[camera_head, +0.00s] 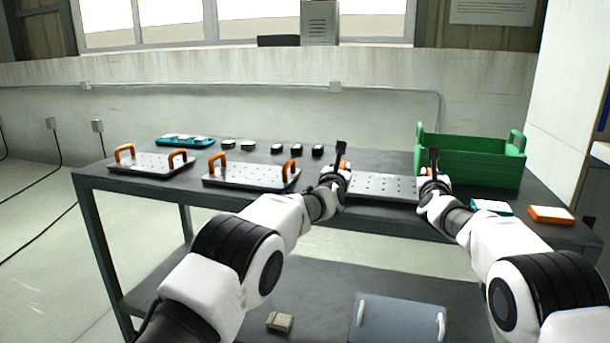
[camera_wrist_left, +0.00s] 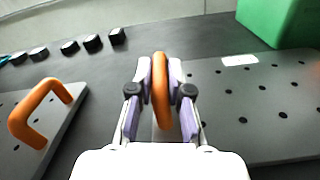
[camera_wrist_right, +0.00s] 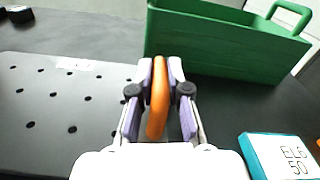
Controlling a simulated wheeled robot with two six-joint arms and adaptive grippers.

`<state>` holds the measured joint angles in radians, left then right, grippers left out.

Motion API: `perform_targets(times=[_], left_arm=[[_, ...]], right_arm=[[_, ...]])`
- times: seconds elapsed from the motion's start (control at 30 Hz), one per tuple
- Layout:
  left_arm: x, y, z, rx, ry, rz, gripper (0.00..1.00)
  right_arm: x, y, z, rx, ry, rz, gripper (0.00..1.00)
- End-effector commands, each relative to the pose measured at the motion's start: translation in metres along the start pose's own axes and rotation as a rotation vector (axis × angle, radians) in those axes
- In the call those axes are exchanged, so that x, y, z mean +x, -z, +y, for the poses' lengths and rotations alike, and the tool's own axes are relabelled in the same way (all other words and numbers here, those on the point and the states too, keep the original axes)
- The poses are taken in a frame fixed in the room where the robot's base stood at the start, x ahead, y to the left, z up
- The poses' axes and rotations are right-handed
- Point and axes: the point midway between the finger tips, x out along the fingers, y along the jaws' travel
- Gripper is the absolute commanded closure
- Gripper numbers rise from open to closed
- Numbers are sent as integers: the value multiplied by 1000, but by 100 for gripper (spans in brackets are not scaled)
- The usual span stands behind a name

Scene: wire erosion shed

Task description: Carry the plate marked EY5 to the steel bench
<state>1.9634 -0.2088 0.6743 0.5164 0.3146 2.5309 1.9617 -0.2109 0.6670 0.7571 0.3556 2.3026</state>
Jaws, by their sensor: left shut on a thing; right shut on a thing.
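A grey plate with rows of holes (camera_head: 383,187) lies on the dark bench between my two grippers. It has an orange handle at each end and a small white label, too small to read; its surface also shows in the left wrist view (camera_wrist_left: 270,95) and the right wrist view (camera_wrist_right: 60,100). My left gripper (camera_head: 341,165) is shut on the plate's left orange handle (camera_wrist_left: 160,90). My right gripper (camera_head: 434,172) is shut on its right orange handle (camera_wrist_right: 158,98). I cannot tell whether the plate is lifted.
Two similar plates, one at the far left (camera_head: 150,163) and one in the middle (camera_head: 250,178), lie on the bench. A green crate (camera_head: 475,162) stands close behind right. Several black blocks (camera_head: 297,149) sit behind. A blue block (camera_head: 491,207) and an orange block (camera_head: 551,215) lie front right.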

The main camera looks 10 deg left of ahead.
Motion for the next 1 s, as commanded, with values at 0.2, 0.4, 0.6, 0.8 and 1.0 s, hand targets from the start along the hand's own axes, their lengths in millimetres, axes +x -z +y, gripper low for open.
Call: perform_targets(times=[0.2, 0.4, 0.6, 0.8, 1.0], left_arm=[[0, 5, 0, 1, -1, 2, 57], [0, 4, 0, 0, -1, 1, 57], [-8, 3, 0, 2, -2, 3, 57], [-37, 3, -1, 3, 1, 2, 57], [-78, 2, 0, 4, 0, 0, 57]], right_arm=[[0, 3, -2, 2, 4, -2, 59], [0, 4, -1, 1, 2, -1, 59], [0, 4, 0, 0, 1, 0, 59], [0, 4, 0, 0, 1, 0, 59], [0, 4, 0, 0, 1, 0, 59]])
